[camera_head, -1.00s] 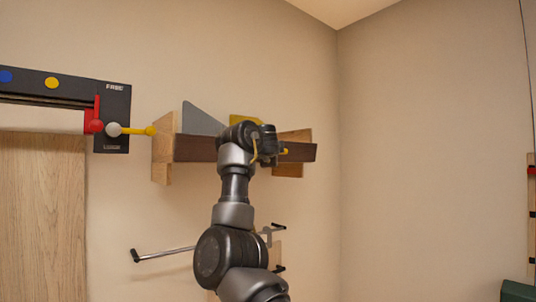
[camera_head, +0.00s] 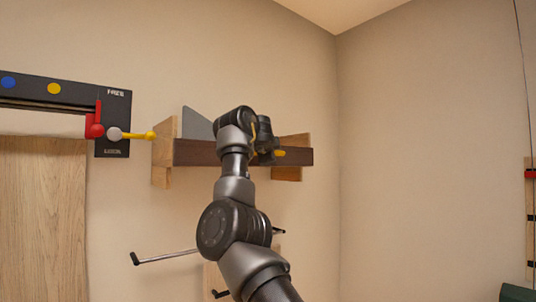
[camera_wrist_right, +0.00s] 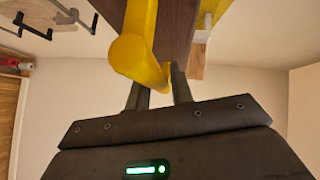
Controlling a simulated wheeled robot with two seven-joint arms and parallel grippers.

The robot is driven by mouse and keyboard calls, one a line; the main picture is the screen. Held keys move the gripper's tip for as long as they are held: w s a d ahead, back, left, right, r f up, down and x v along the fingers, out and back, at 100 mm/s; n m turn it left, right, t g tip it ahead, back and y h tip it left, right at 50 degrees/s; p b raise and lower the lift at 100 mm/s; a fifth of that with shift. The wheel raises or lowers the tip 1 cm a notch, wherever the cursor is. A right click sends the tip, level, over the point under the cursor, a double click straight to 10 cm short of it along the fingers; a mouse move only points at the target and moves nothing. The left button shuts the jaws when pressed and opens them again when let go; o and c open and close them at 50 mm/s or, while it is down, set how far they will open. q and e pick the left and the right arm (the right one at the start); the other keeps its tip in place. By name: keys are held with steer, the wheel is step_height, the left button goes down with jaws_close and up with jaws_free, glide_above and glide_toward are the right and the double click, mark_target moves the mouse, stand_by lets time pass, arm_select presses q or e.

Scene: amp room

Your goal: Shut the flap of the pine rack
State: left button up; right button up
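The pine rack (camera_head: 165,150) is fixed on the wall, with pale wooden side pieces. Its dark brown flap (camera_head: 195,153) lies across the front, looking almost level along its length. The flap has a yellow handle (camera_head: 280,153), which looms large in the right wrist view (camera_wrist_right: 142,62). In that view the flap (camera_wrist_right: 178,30) runs behind it. My right gripper (camera_wrist_right: 160,88) is at the handle, its fingers a narrow gap apart with the handle seemingly between them; the handle hides part of one finger. My arm covers the flap's middle in the head view. My left gripper is not in view.
A grey panel (camera_head: 197,122) stands up behind the flap. At left, a black panel (camera_head: 115,105) carries a red lever and a yellow-tipped lever (camera_head: 138,135) close to the rack. A metal rod (camera_head: 165,257) juts out below.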

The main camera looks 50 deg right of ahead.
steer(key=o, duration=0.3)
steer(key=shift+f, duration=0.1)
steer(key=shift+s+a+b, duration=0.15)
steer(key=shift+a+b, duration=0.15)
steer(key=shift+b, duration=0.1)
steer(key=b+v, duration=0.5)
steer(key=v, duration=0.5)
